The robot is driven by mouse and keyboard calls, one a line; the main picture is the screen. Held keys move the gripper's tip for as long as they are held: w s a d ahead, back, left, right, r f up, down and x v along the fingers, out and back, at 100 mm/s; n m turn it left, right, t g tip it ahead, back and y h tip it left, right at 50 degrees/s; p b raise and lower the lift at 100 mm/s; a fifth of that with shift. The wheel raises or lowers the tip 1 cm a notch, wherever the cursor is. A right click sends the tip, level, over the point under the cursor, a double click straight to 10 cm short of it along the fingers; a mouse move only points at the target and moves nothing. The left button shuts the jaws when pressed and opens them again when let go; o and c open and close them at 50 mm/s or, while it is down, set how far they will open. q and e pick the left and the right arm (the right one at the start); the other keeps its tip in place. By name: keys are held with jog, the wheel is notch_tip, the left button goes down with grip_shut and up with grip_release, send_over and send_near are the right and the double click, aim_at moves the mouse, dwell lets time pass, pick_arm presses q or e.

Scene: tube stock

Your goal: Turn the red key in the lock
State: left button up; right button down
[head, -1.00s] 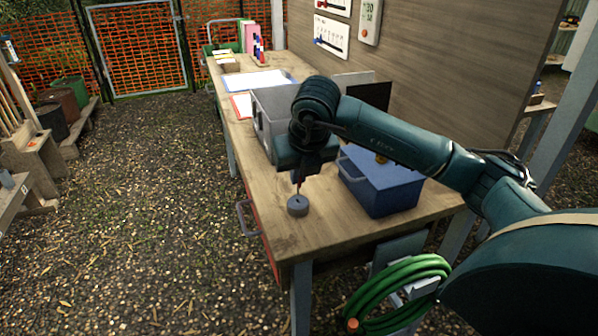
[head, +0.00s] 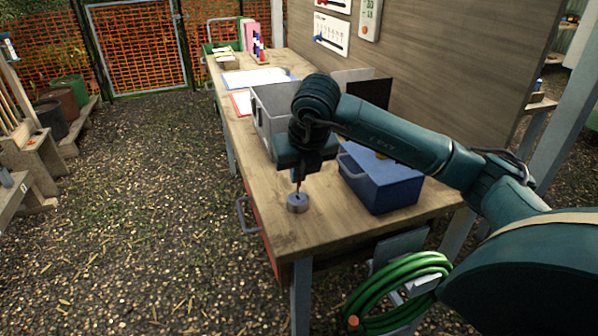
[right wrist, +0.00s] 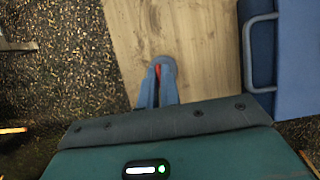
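A small round grey lock (head: 298,206) sits on the wooden table near its front left edge. My right gripper (head: 298,182) points down right above it. It is shut on the red key (head: 298,187), which stands upright with its lower end at the lock's top. How deep the key sits in the lock is hidden. In the right wrist view, the red key (right wrist: 158,70) shows between the two blue-grey fingers (right wrist: 158,88), with the lock (right wrist: 165,61) behind them. My left gripper is not in view.
A blue toolbox (head: 385,184) stands just right of the gripper. A grey bin (head: 263,110) stands behind it. The wooden table (head: 330,230) is clear around the lock. A green hose (head: 375,305) hangs at the table's front end.

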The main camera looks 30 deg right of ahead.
jog(key=shift+f, duration=0.15)
jog(key=shift+f+b, duration=0.8)
jog(key=shift+b, duration=0.05)
jog(key=shift+f+b, duration=0.55)
jog(key=shift+b, duration=0.05)
dwell(0.3)
jog(key=m+h, duration=0.1)
jog(key=m, duration=0.3)
jog(key=shift+w+a+r+m+g+h+p, duration=0.1)
jog(key=shift+w+a+m+g+h+p, duration=0.1)
jog(key=shift+m+g+h+p, duration=0.15)
jog(key=shift+s+m+g+h, duration=0.1)
jog(key=shift+m+g+h, duration=0.25)
jog(key=shift+m, duration=0.9)
